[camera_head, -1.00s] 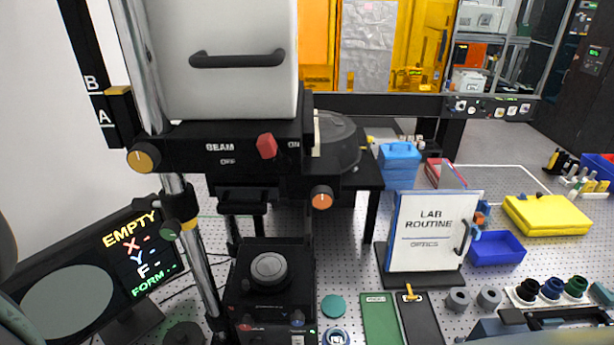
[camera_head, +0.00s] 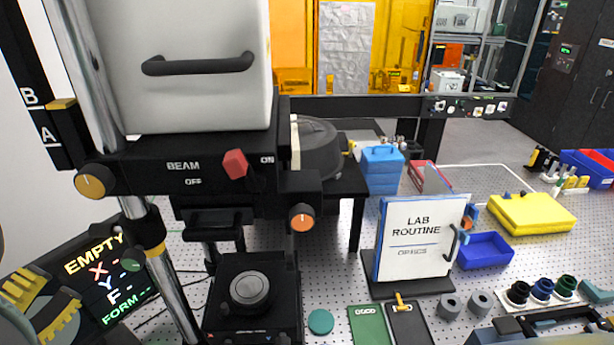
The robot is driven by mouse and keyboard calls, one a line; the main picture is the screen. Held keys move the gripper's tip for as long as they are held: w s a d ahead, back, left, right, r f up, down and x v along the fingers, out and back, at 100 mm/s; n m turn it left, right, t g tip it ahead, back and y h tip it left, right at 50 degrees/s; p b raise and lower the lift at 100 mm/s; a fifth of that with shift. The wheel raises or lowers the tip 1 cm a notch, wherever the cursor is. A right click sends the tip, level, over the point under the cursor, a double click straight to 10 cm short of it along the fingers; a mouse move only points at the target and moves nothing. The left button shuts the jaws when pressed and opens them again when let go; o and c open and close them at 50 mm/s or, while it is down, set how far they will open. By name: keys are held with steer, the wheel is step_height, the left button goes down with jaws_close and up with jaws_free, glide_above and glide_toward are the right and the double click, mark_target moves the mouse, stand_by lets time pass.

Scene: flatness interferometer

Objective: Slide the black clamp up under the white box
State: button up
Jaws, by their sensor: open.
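The white box (camera_head: 195,95), with a black handle, sits on the black carriage marked BEAM at the upper left. Below the carriage, a black clamp (camera_head: 140,208) is around the silver post, with a gap between them. A yellow ring (camera_head: 155,249) shows at the clamp's lower end. A small green knob (camera_head: 130,262) shows near it, partly against the screen. My gripper (camera_head: 41,306), with yellow ribbed pads, is open and empty at the lower left. It is left of and lower in the picture than the clamp, apart from it.
A screen (camera_head: 100,270) reading EMPTY stands behind my gripper. An orange-faced knob (camera_head: 90,181) and a red switch (camera_head: 235,163) stick out of the carriage. A black stage (camera_head: 253,300) stands right of the post. A LAB ROUTINE board (camera_head: 415,240) stands farther right.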

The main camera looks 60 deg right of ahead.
mark_target(108, 224)
steer(key=p+x, duration=0.2)
steer(key=x, duration=0.1)
steer(key=p+x, duration=0.2)
steer(key=x, duration=0.2)
steer(key=p+x, duration=0.2)
steer(key=x, duration=0.2)
steer(key=shift+s+r+p, duration=0.1)
steer(key=shift+r+p, duration=0.15)
steer(key=shift+p, duration=0.1)
steer(key=shift+w+d+f+p, duration=0.1)
steer(key=shift+w+d+p, duration=0.15)
steer(key=shift+d, duration=0.45)
steer(key=shift+c, duration=0.2)
jaws_close()
